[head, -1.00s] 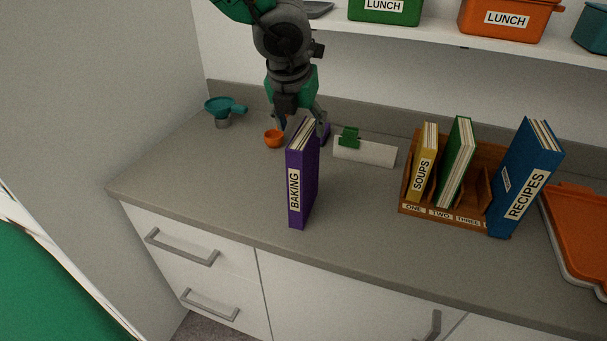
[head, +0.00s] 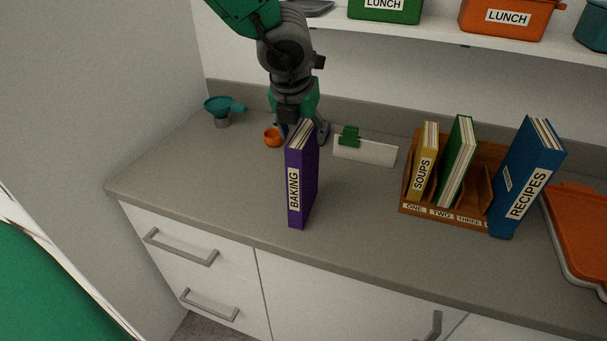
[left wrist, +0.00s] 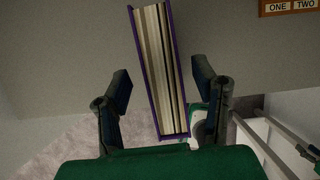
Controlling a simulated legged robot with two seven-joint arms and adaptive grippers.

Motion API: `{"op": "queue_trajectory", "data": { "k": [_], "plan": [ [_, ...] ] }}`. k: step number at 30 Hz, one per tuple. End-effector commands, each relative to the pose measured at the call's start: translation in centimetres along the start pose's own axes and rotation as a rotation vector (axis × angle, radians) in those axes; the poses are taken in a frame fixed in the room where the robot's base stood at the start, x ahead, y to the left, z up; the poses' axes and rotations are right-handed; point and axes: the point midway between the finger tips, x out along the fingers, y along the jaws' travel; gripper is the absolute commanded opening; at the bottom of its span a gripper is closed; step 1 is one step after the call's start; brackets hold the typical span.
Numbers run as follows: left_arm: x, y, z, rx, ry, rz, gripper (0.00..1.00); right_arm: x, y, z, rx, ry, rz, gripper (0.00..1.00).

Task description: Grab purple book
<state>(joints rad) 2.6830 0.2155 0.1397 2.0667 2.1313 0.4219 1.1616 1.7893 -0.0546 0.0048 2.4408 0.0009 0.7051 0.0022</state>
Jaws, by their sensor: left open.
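The purple book (head: 302,185), labelled BAKING, stands upright on the counter near its front edge, its spine facing the front. My left gripper (head: 306,132) is open at the top rear of the book, and the book partly hides its fingers. In the left wrist view the purple book (left wrist: 158,70) shows its page edges between the two spread fingers of the left gripper (left wrist: 160,78). Visible gaps separate it from both fingers there. My right gripper is not in view.
A wooden rack (head: 445,211) holds yellow and green books, with a blue RECIPES book (head: 525,178) leaning at its right. An orange cup (head: 272,137), teal funnel (head: 222,106) and white card holder (head: 365,150) stand behind. The counter in front of the rack is clear.

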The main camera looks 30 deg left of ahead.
Motion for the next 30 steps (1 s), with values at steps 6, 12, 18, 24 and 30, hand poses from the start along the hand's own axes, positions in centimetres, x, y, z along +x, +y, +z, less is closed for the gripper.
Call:
{"op": "queue_trajectory", "data": {
  "k": [6,12,18,24,30],
  "plan": [
    [0.0,-0.1,0.0,0.001,0.0,0.001,0.53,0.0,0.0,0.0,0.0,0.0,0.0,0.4],
    [0.0,-0.1,0.0,0.0,0.0,0.0,0.0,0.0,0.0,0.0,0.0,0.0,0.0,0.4],
    [0.0,0.0,0.1,0.0,-0.001,-0.001,0.0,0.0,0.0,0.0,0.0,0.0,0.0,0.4],
    [-1.4,-0.1,0.7,-0.002,-0.004,-0.004,0.0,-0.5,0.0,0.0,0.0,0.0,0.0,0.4],
    [-5.2,-0.1,2.2,-0.003,-0.006,-0.007,0.0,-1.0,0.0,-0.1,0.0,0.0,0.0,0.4]
  ]
}}
